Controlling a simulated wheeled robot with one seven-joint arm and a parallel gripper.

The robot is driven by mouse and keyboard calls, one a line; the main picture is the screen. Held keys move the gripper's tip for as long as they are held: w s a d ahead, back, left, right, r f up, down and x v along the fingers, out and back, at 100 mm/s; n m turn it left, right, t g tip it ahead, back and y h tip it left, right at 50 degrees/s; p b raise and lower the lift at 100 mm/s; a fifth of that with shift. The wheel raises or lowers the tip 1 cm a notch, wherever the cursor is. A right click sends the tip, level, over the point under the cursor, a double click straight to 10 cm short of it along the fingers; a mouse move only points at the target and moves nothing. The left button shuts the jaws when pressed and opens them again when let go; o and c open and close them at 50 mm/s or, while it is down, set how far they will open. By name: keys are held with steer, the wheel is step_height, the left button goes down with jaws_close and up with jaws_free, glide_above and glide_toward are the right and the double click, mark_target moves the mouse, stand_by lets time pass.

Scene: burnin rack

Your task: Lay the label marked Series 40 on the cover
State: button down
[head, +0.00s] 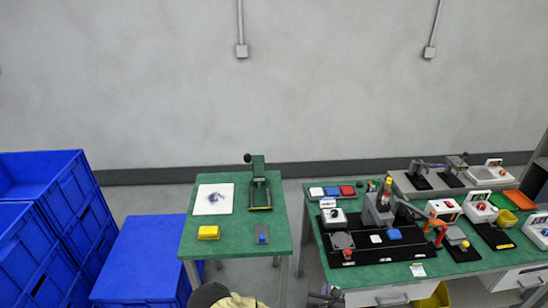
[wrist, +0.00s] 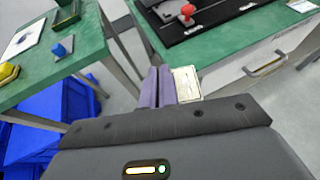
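My gripper (wrist: 158,86) shows in the wrist view with its two purple-grey fingers close together, in front of the right table's corner. A cream card with small print, seemingly a label (wrist: 187,84), sticks out to the right of the fingers and seems pinched by them. Its print is too small to read. Another small pale label (head: 418,269) lies at the right table's front edge, and it also shows in the wrist view (wrist: 303,5). I cannot tell for sure which thing is the cover. In the head view, my gripper (head: 325,295) is low at the bottom edge.
The left green table (head: 190,245) holds a white sheet (head: 213,199), a yellow block (head: 208,232), a blue block (head: 262,236) on a grey piece and a green press (head: 258,180). The right table (head: 380,278) is crowded with fixtures. Blue crates (head: 140,262) stand left.

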step_height(320, 180, down, 8)
steer(key=s+a+n+y+b, duration=0.1)
steer(key=n+y+b, duration=0.1)
steer(key=b, duration=0.8)
steer(key=shift+s+a+f+n+y, duration=0.2)
steer(key=shift+a+n+y, duration=0.2)
steer(key=shift+y, duration=0.2)
steer(key=shift+d+r, duration=0.1)
stand_by(0.4)
